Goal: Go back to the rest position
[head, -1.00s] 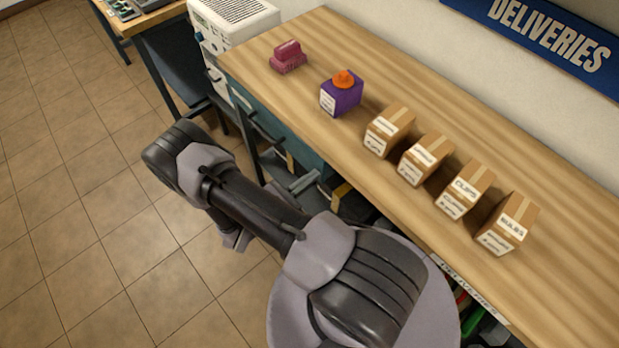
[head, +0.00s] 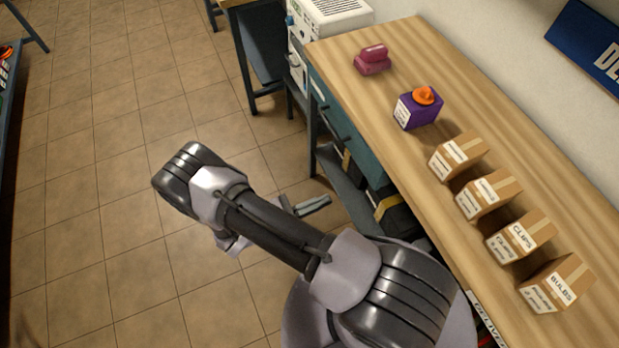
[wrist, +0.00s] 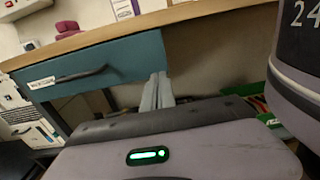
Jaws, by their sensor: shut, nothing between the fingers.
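My gripper (wrist: 157,92) shows in the wrist view with its two pale grey fingers together and nothing between them. In the head view its fingertips (head: 314,205) stick out beyond my folded arm, over the floor in front of the bench; the rest of it is hidden behind the arm. In the wrist view the fingers are seen against the end of a teal drawer (wrist: 95,72) with a dark handle; I cannot tell the gap between them, but the head view shows no contact.
The wooden bench (head: 395,110) carries a maroon stapler-like object (head: 372,62), a purple box (head: 416,110) with an orange top, and several cardboard boxes (head: 487,193). A white machine (head: 330,15) stands beyond its far end. The tiled floor (head: 100,200) at left is clear.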

